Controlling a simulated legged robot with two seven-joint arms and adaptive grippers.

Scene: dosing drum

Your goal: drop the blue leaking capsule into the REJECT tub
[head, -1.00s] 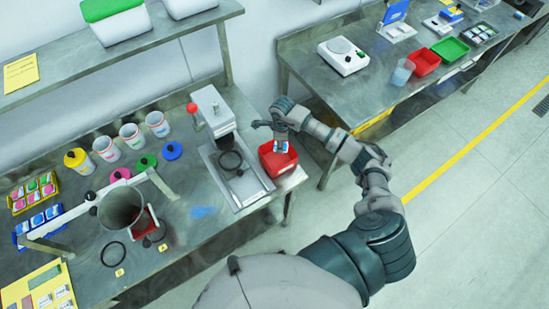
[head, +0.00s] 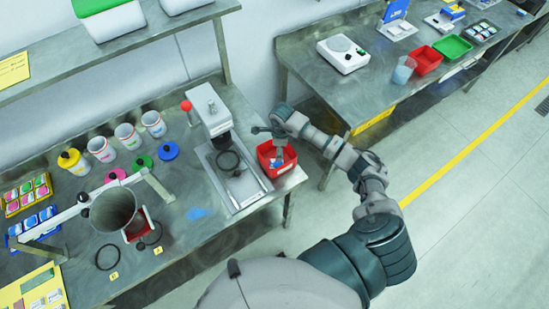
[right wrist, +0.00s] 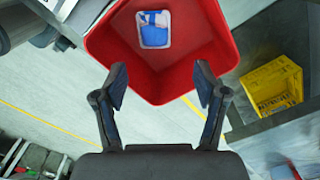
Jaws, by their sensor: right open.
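The red tub (head: 287,168) stands at the right end of the near bench, and it also shows in the right wrist view (right wrist: 185,80). The blue capsule (right wrist: 154,30), with a pale rim and a white and blue face, lies inside the tub. In the head view it is a small blue and white patch (head: 277,163) in the tub. My right gripper (right wrist: 161,85) is open and empty, its two fingers apart over the tub and clear of the capsule. In the head view the right gripper (head: 266,131) is just above the tub. My left gripper is not in view.
A press with a red knob (head: 186,106) stands left of the tub. A metal funnel (head: 113,210), several cups and trays of coloured capsules (head: 35,222) are further left. Another bench at the back holds a scale (head: 343,54), another red tub (head: 428,60) and a green tray (head: 453,47).

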